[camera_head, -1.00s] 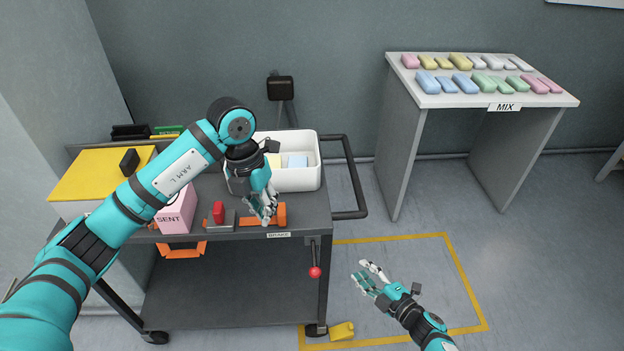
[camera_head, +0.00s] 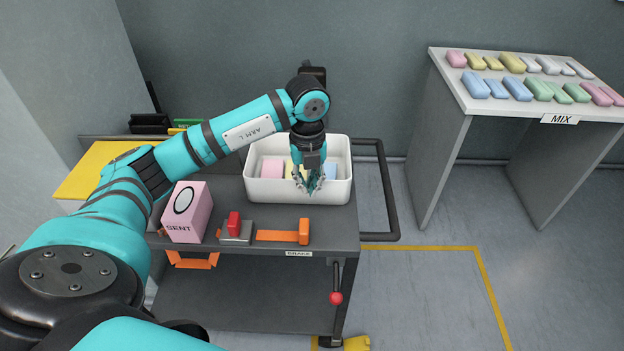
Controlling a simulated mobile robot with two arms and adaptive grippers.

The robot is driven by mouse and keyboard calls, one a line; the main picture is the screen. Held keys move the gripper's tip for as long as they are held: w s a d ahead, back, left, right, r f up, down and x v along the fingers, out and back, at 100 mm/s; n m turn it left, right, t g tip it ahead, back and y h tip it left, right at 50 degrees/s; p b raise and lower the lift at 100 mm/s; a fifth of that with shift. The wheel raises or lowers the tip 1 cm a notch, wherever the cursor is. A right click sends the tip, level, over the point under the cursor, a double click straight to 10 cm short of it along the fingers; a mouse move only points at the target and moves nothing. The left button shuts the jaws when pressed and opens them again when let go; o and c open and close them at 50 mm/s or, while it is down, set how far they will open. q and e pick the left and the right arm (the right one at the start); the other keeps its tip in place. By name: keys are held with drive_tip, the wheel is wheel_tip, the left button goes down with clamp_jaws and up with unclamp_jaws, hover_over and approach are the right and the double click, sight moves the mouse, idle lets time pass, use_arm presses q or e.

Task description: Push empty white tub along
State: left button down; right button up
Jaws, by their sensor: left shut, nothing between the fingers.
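A white tub (camera_head: 262,191) stands on the grey cart top (camera_head: 338,225), near its right end. It is not empty: a pink block (camera_head: 272,168) and a blue block (camera_head: 330,171) show in it, with a yellow block (camera_head: 290,167) partly hidden between them. My left gripper (camera_head: 308,188) points down at the tub's near wall, shut and empty. It hides part of the tub's inside and front rim. I cannot tell whether its fingertips touch the wall. My right gripper is out of view.
A MIX table (camera_head: 470,95) with several coloured blocks stands farther right.

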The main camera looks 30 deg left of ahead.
use_arm(q)
wheel_tip(320, 180, down, 7)
drive_tip(key=shift+f, duration=0.1)
idle(0.4)
